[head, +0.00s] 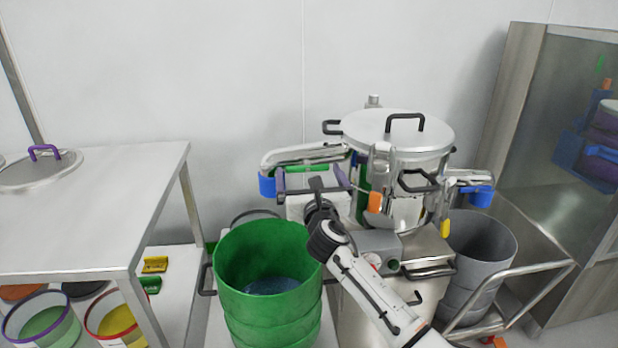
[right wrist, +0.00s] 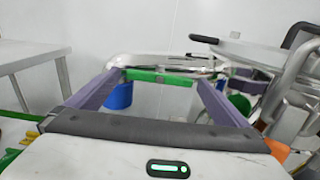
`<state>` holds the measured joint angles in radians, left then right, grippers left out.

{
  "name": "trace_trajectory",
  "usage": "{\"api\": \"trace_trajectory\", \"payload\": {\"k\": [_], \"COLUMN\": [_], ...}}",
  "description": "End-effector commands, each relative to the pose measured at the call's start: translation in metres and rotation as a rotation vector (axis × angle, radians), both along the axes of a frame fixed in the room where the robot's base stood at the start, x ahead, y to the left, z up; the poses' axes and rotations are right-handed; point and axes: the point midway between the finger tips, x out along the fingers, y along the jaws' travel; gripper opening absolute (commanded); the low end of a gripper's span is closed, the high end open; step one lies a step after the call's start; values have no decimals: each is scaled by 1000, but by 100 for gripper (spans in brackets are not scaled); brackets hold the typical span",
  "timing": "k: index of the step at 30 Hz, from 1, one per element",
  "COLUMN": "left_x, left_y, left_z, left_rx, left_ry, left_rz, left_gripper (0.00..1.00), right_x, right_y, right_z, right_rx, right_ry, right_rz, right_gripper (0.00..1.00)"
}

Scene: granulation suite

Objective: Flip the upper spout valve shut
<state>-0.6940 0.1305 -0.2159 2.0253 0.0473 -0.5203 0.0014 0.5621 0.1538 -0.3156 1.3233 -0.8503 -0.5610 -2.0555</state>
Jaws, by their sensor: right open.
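The machine (head: 400,160) is a steel vessel with a round lid. A curved steel spout (head: 300,153) reaches left from it and ends in a blue sleeve (head: 267,187). A green valve handle (head: 312,168) lies lengthwise along this spout; it also shows in the right wrist view (right wrist: 160,77). My right gripper (head: 309,177) is open, its purple fingers on either side of the spout's near face. In the right wrist view the green handle spans the gap between the fingertips (right wrist: 161,80); I cannot tell if they touch it. My left gripper is not in view.
A green tub (head: 265,240) stands below the spout, and a grey tub (head: 482,245) stands to the right. An orange handle (head: 375,202) and a second blue-ended spout (head: 480,196) are on the vessel. A steel table (head: 90,215) is at left.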

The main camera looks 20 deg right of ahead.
Motion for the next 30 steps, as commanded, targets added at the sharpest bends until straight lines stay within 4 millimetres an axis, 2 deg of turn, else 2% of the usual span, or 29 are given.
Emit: {"api": "trace_trajectory", "payload": {"k": [10, 16, 23, 30], "left_x": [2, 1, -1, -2], "left_y": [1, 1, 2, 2], "left_z": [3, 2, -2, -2], "left_rx": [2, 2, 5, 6], "left_ry": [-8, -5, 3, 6], "left_rz": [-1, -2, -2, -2], "left_gripper": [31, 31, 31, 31], "right_x": [3, 3, 3, 3], "right_y": [0, 0, 0, 0], "right_z": [0, 0, 0, 0], "right_rx": [1, 1, 15, 105], "right_ry": [0, 0, -4, -24], "right_rz": [1, 1, 1, 1], "right_gripper": [98, 65, 64, 64]}}
